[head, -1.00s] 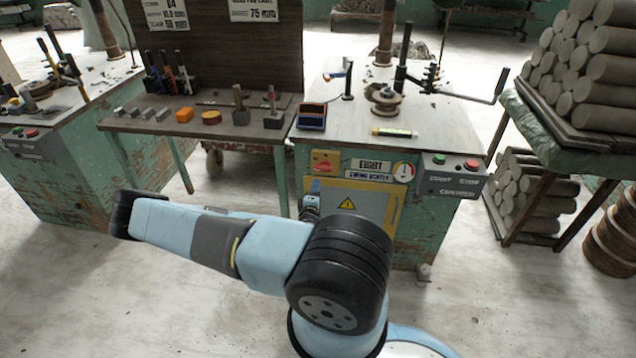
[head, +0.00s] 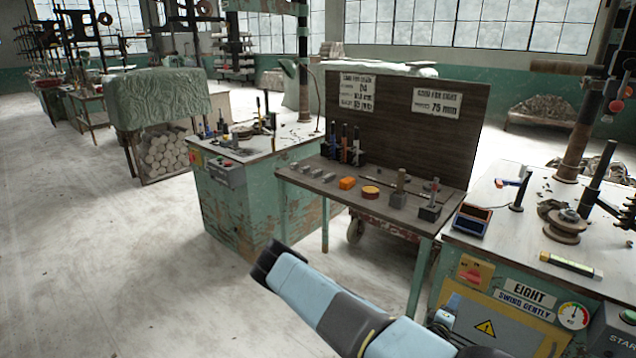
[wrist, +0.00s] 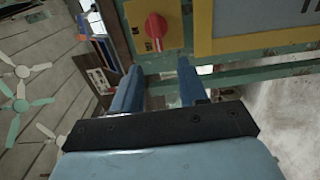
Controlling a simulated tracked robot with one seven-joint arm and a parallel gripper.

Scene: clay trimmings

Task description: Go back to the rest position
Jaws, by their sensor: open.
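My gripper (wrist: 158,76) shows in the wrist view with its two blue fingers apart and nothing between them. Its fingers point toward the front of a green machine, near a yellow plate with a red knob (wrist: 156,26). In the head view my blue arm reaches across the lower edge of the picture, in front of the machine marked EIGHT (head: 529,295). A small blue part by the yellow warning panel (head: 487,327) looks like my gripper, mostly hidden behind my arm.
A dark bench (head: 325,192) holds small grey blocks, an orange block (head: 347,183) and stamps. The machine top has a wheel (head: 565,226), a yellow-black tool (head: 570,264) and a small dark bin (head: 472,220). Another green machine (head: 235,205) stands left. The floor at left is open.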

